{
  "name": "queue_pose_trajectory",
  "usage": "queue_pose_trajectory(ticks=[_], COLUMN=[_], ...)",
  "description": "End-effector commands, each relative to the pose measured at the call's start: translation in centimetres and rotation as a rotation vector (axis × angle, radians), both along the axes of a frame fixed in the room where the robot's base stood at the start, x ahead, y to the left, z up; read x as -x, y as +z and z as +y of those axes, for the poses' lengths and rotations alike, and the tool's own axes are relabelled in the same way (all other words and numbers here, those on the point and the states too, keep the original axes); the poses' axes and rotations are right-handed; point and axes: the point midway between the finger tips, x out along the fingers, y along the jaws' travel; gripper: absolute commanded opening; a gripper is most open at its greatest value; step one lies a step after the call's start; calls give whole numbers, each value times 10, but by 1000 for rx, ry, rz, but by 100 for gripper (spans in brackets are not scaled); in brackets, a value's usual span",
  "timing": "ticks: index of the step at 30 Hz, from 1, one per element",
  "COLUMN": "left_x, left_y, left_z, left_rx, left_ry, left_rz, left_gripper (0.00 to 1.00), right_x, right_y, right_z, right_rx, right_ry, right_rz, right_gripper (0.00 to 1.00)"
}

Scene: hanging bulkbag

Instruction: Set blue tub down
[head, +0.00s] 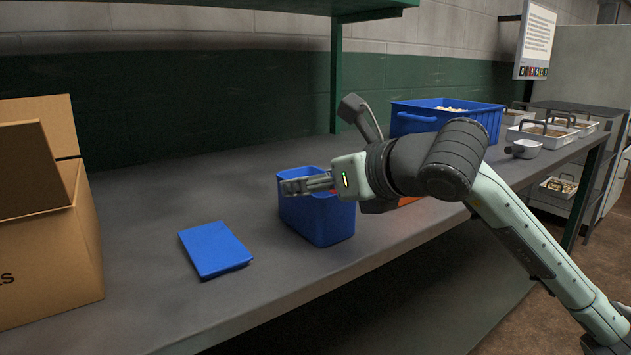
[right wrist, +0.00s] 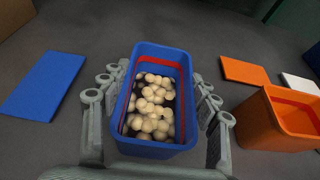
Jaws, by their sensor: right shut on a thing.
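The blue tub (head: 318,222) is near the middle of the grey bench in the head view. In the right wrist view the blue tub (right wrist: 155,150) fills the middle, with pale round pieces (right wrist: 152,108) inside. My right gripper (head: 300,184) is shut on the tub, with its fingers along both sides. The tub looks upright and low over the bench; I cannot tell whether its base touches. A flat blue mat (head: 213,248) lies to its left, apart from it, and also shows in the right wrist view (right wrist: 43,85). My left gripper is not in view.
An orange tub (right wrist: 280,122), orange mat (right wrist: 244,70) and white mat (right wrist: 301,83) are to the right. A large blue crate (head: 440,118) stands behind my right arm. A cardboard box (head: 60,250) stands at the left. Bench between box and blue mat is clear.

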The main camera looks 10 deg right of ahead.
Motion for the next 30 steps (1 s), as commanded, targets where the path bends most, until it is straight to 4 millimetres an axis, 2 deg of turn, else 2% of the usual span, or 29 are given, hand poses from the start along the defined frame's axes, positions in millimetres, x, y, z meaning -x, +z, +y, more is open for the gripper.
queue_pose_trajectory(ticks=[2, 3, 8, 20, 23, 30], left_x=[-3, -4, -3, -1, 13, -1], left_y=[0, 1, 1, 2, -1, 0], left_z=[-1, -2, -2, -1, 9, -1], left_rx=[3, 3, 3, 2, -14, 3], left_ry=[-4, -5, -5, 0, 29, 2], left_rz=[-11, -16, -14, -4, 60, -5], left_gripper=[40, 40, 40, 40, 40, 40], right_x=[0, 0, 0, 0, 0, 50], right_y=[0, 0, 0, 1, 4, 24], right_z=[0, 0, 0, 0, 0, -21], right_rx=[-1, 0, 0, 0, 0, 2], right_ry=[0, 0, 0, 0, 0, -1], right_rz=[-2, 0, 0, 0, 0, -5], right_gripper=[22, 63, 82, 82, 82, 82])
